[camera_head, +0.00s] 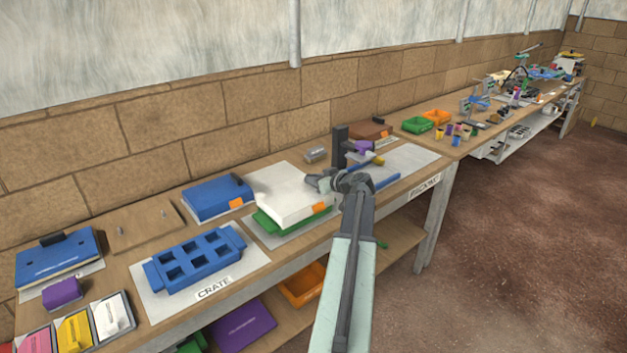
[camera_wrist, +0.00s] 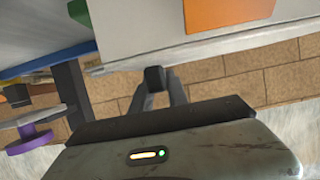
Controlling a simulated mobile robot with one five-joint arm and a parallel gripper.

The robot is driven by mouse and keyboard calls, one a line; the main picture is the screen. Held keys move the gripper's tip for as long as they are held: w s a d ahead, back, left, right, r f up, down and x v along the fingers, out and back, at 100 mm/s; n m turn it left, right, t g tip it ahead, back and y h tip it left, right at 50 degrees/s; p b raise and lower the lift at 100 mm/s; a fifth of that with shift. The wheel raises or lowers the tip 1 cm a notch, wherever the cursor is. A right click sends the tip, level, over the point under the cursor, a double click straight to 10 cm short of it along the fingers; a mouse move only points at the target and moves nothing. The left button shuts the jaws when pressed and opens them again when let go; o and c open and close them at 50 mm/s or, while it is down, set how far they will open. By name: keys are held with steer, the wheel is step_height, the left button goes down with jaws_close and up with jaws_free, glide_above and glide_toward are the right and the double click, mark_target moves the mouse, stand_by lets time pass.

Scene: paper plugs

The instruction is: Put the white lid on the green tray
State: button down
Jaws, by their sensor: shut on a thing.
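The white lid (camera_head: 284,188) is a broad slab with an orange label on its side. In the head view it lies over the green tray (camera_head: 268,224), covering most of it, and looks shifted a little toward the back. I cannot tell whether lid and tray touch. My gripper (camera_head: 321,184) is shut on the lid's right edge. In the wrist view my gripper (camera_wrist: 155,78) meets the edge of the lid (camera_wrist: 140,30), and the orange label shows close by. A bit of the green tray (camera_wrist: 78,10) shows at the top left.
A blue case (camera_head: 217,198) stands just left of the lid, and a blue crate (camera_head: 193,260) lies in front of that. A dark post (camera_head: 339,147) with a purple part (camera_head: 363,147) stands behind my gripper. Blue bars lie on the right mat (camera_head: 410,160).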

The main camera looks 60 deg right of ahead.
steer(key=shift+f+b, duration=0.55)
steer(key=shift+f, duration=0.05)
stand_by(0.7)
steer(key=c, duration=1.2)
jaws_free()
steer(key=p+v, duration=0.2)
steer(key=v, duration=0.5)
steer(key=shift+s+a+r+p, duration=0.1)
steer(key=shift+s+r+p, duration=0.15)
steer(key=shift+p, duration=0.15)
steer(key=shift+s, duration=0.1)
